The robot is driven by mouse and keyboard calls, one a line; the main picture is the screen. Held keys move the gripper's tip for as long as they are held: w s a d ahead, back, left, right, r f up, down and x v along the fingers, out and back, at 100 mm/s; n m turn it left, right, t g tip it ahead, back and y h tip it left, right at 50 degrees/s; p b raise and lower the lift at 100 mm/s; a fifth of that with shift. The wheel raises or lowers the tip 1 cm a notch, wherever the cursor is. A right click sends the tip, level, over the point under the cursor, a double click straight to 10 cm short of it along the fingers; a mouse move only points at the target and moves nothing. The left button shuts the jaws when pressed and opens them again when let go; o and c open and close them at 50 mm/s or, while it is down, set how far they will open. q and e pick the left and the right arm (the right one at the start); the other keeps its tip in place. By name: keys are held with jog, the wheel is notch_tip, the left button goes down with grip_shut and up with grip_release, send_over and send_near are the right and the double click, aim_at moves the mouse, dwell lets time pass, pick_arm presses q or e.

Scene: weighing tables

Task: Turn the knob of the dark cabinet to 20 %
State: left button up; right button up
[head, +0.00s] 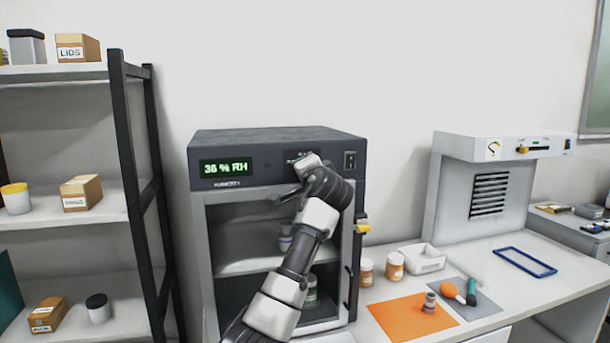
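The dark cabinet (278,139) stands left of centre with a dark grey top and a glass front. Its green display (225,168) reads about 36 % RH; the last digit is not sharp. My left arm reaches up from the bottom edge, leaning right. My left gripper (303,164) is at the upper front panel, between the display and the power switch (350,160). The knob cannot be made out behind the gripper and wrist. Whether the fingers are open or shut on it cannot be told. My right gripper is out of view.
A shelf rack (137,165) with boxes and jars stands close on the left. On the right, the white table (480,322) holds an orange mat (390,319), jars, a white tray (421,263), a blue frame (525,262) and a white fume unit (455,185).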

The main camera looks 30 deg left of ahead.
pick_arm(q)
jog(key=shift+f, duration=0.2)
jog(key=o, duration=0.8)
jog(key=shift+c, duration=0.2)
jog(key=shift+o, duration=0.8)
jog(key=shift+s+d+r, duration=0.1)
jog(key=shift+s, duration=0.05)
